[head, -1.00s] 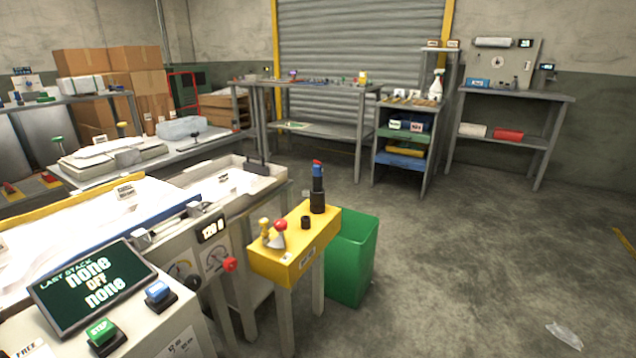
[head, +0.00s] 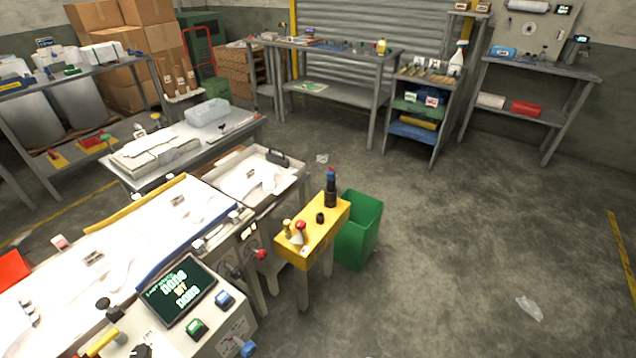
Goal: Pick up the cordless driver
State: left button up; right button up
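I cannot make out a cordless driver for certain in the head view. Several small tools and parts lie on the top of the back workbench (head: 340,50), too small to name. A dark upright item with a blue band and red top (head: 331,188) stands on the yellow stand (head: 310,238). Neither of my grippers is in view.
A white machine with a dark screen (head: 180,290) fills the lower left. A green bin (head: 358,230) stands beside the yellow stand. A tool cart (head: 425,105) and a right bench (head: 545,68) stand at the back. The concrete floor (head: 450,250) at right is mostly clear.

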aim_at(331, 175)
jog(key=i+l+u, duration=0.15)
jog(key=u, duration=0.3)
jog(key=i+l+u, duration=0.1)
jog(key=u, duration=0.35)
jog(key=i+l+u, duration=0.15)
jog(key=l, duration=0.5)
jog(key=i+l+u, duration=0.1)
jog(key=l, duration=0.6)
jog(key=i+l+u, duration=0.15)
jog(key=l, duration=0.55)
jog(key=l+u, duration=0.1)
jog(key=l, duration=0.6)
jog(key=i, duration=0.05)
